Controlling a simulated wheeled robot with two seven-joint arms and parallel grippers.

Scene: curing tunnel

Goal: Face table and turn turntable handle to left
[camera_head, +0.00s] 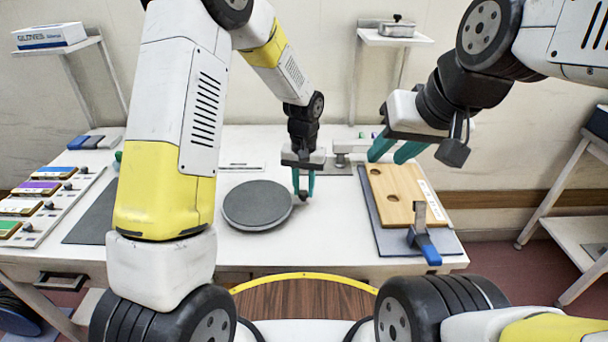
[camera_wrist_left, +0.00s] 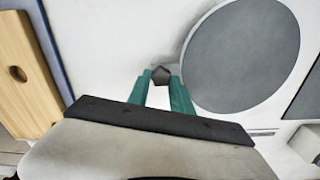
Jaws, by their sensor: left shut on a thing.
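A round dark grey turntable (camera_head: 257,205) lies on the white table (camera_head: 300,235), near its middle; it also shows in the left wrist view (camera_wrist_left: 238,55). Its small dark handle (camera_wrist_left: 161,75) sits at the disc's edge, at the right side in the head view. My left gripper (camera_head: 304,190) points down there, its teal fingers shut on the handle. The fingers cover part of the handle. My right gripper (camera_head: 396,152) is in the air above the wooden board, its two teal fingers apart, with nothing seen between them.
A wooden board (camera_head: 398,207) with holes lies on a grey mat (camera_head: 440,246) at the right, with a blue-handled clamp (camera_head: 425,243) at its front. Coloured sample plates (camera_head: 38,187) stand at the left. A dark mat (camera_head: 95,216) lies left of the turntable.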

